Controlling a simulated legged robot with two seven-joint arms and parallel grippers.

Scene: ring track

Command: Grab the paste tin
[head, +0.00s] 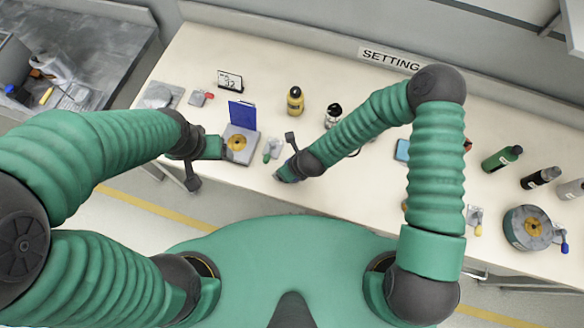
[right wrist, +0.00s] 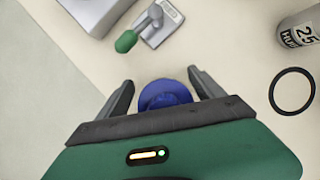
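A blue round object (right wrist: 163,96), which looks like the paste tin, sits on the table between the fingers of my right gripper (right wrist: 160,76) in the right wrist view. The fingers are spread, with a gap on each side of it. Its near part is hidden by the gripper body. In the head view my right gripper (head: 283,174) is low at the table's front edge and mostly hides the tin. My left gripper (head: 219,147) is by the front left of a grey device with a yellow disc (head: 237,143); its fingers are too small to read.
A small grey device with a green handle (right wrist: 128,40) stands just beyond the tin. A black ring (right wrist: 292,91) and a grey bottle (right wrist: 299,29) lie to the right. A yellow bottle (head: 295,100) and a blue panel (head: 243,114) stand further back. Bare tabletop surrounds the tin.

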